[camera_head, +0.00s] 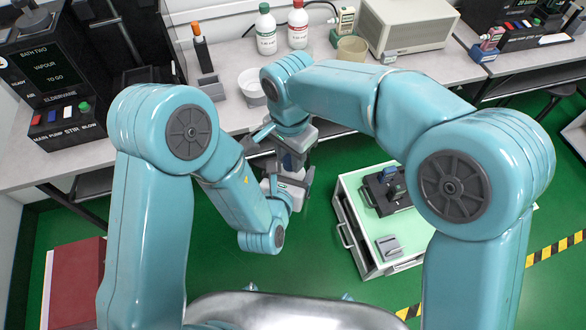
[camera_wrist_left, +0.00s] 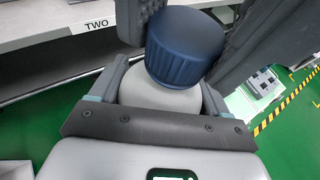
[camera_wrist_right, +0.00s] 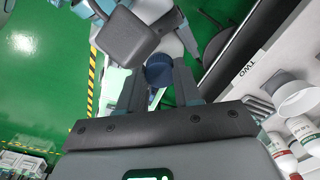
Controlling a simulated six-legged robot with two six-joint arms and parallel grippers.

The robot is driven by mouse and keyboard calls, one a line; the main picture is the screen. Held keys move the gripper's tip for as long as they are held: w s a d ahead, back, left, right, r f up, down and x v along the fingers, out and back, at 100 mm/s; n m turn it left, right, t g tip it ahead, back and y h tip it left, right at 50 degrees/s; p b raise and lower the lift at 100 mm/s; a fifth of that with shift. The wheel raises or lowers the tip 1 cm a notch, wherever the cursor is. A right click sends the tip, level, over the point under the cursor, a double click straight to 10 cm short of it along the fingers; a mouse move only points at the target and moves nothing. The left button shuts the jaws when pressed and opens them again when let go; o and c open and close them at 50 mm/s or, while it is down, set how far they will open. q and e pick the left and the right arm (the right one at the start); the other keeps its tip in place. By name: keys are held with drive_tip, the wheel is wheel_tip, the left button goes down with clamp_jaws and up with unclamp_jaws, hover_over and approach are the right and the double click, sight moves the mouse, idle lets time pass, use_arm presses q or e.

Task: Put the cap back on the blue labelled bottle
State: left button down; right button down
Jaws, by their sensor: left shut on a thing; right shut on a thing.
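A blue ribbed cap (camera_wrist_left: 185,47) sits over the top of a pale bottle (camera_wrist_left: 158,97) in the left wrist view, looking slightly tilted. I cannot tell whether it is seated on the neck. My left gripper (camera_wrist_left: 160,105) is shut on the bottle, with a finger on each side. My right gripper (camera_wrist_right: 160,85) is shut on the cap (camera_wrist_right: 158,72), seen between its fingers in the right wrist view. In the head view my right gripper (camera_head: 292,148) is just above my left gripper (camera_head: 288,186), in front of the bench edge. The bottle's label is hidden.
A green-labelled bottle (camera_head: 265,30) and a red-labelled bottle (camera_head: 298,25) stand on the bench (camera_head: 235,70). A white bowl (camera_head: 248,90) and a beige cup (camera_head: 351,49) are near them. A drawer cart (camera_head: 352,215) with small devices stands right of the grippers.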

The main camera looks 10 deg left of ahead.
drive_tip(key=m, duration=0.5)
drive_tip(key=c, duration=0.8)
unclamp_jaws()
drive_tip(key=shift+r, duration=0.1)
drive_tip(key=shift+r, duration=2.15)
drive_tip(key=shift+c, duration=0.2)
